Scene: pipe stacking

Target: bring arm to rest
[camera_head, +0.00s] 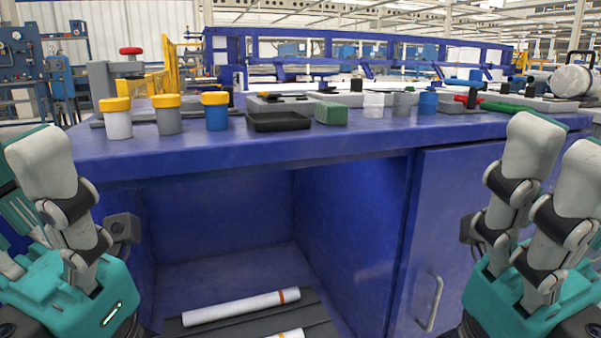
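My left gripper (42,165) is raised at the left edge, in front of the blue workbench (340,147). My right gripper (560,160) is raised at the right edge, in front of the cabinet door. Both have teal bodies and grey jointed fingers that are extended, apart and empty. Neither touches the bench. Parts of both are cut off by the frame. A white pipe (240,307) with an orange band lies on a dark ridged base in the open bay. A second pipe (290,334) is mostly cut off at the bottom.
The cabinet door has a metal handle (430,300). Space between my grippers is clear.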

